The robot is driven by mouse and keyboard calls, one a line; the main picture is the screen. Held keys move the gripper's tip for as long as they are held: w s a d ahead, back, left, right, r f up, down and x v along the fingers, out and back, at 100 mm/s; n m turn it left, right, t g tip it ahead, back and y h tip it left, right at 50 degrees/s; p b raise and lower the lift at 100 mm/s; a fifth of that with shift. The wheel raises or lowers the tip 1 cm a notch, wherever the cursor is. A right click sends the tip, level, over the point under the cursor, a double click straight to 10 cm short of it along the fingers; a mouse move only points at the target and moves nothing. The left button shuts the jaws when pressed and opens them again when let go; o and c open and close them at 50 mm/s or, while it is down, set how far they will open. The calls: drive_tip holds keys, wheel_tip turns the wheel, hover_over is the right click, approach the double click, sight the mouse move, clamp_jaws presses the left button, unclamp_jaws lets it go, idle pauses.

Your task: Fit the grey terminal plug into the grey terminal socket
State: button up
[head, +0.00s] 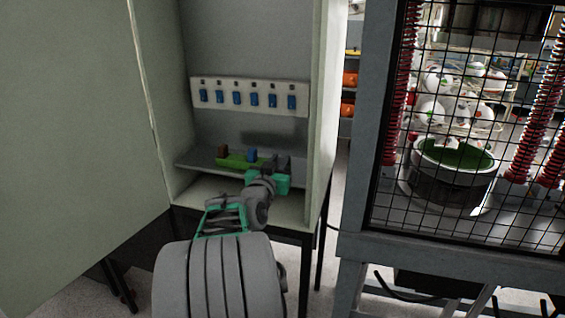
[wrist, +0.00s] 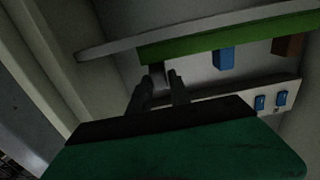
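A green terminal strip (head: 235,162) lies on the shelf inside the cabinet, with a brown plug (head: 222,151) and a blue plug (head: 252,154) standing in it. In the wrist view the strip (wrist: 195,45) crosses the top, with the blue plug (wrist: 223,58) and the brown plug (wrist: 289,45). My gripper (head: 275,164) is at the strip's right end. In the wrist view its fingers (wrist: 164,84) stand on either side of the small dark grey terminal plug (wrist: 160,71), close against the strip. The grey socket is hidden; I cannot tell how deep the plug sits.
The cabinet's right wall (head: 322,110) is close to my gripper. A panel (head: 248,86) with several blue switches is on the back wall above the shelf (head: 190,163). The open door (head: 70,130) is at left. A mesh cage (head: 460,120) with a ball machine stands at right.

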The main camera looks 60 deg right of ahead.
clamp_jaws()
idle(0.3)
